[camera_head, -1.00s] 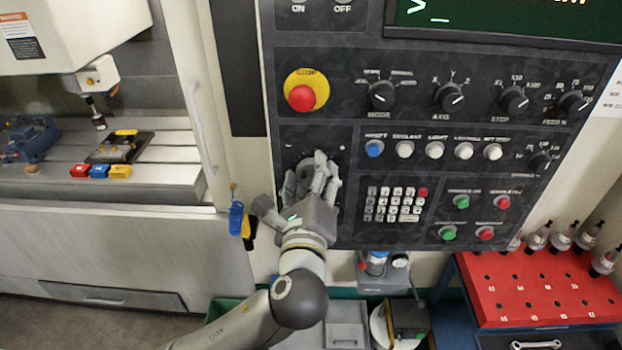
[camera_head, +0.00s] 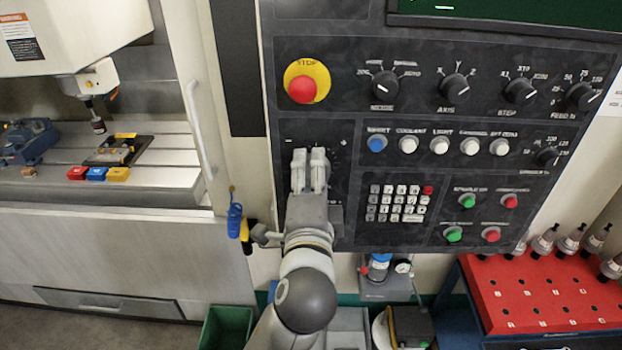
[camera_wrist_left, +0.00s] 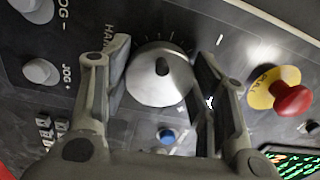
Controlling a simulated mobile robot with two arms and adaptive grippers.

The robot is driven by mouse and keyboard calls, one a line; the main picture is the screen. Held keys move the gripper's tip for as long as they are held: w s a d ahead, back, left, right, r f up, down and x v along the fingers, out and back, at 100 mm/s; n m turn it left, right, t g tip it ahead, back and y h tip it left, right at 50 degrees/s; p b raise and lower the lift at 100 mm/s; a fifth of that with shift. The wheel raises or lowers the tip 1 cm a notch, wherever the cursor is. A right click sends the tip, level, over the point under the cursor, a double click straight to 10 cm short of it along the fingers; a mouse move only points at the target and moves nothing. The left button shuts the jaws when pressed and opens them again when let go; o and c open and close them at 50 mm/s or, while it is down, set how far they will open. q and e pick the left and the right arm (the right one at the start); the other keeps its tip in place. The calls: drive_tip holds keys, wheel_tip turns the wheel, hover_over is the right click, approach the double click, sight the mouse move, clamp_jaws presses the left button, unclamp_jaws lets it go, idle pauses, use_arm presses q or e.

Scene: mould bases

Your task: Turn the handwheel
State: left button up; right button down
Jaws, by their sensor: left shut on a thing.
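The handwheel (camera_wrist_left: 150,88) is a silver round dial with a dark grip on its face. In the left wrist view it sits between the two fingers of my left gripper (camera_wrist_left: 165,80), which is shut on its rim from both sides. In the head view my left gripper (camera_head: 309,160) is at the lower left of the control panel, fingers pointing up, and hides the handwheel. My right gripper is not in view.
The control panel (camera_head: 350,215) carries a red stop button (camera_head: 302,88), also in the left wrist view (camera_wrist_left: 293,101), rotary knobs, coloured buttons and a keypad (camera_head: 399,203). A blue and yellow tool (camera_head: 237,222) hangs left of my gripper. A red tool rack (camera_head: 530,300) stands lower right.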

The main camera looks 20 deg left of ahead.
use_arm(q)
drive_tip(key=shift+f+n+b, duration=0.1)
drive_tip(key=shift+n+b, duration=0.25)
drive_tip(key=shift+n, duration=0.85)
drive_tip(key=o, duration=1)
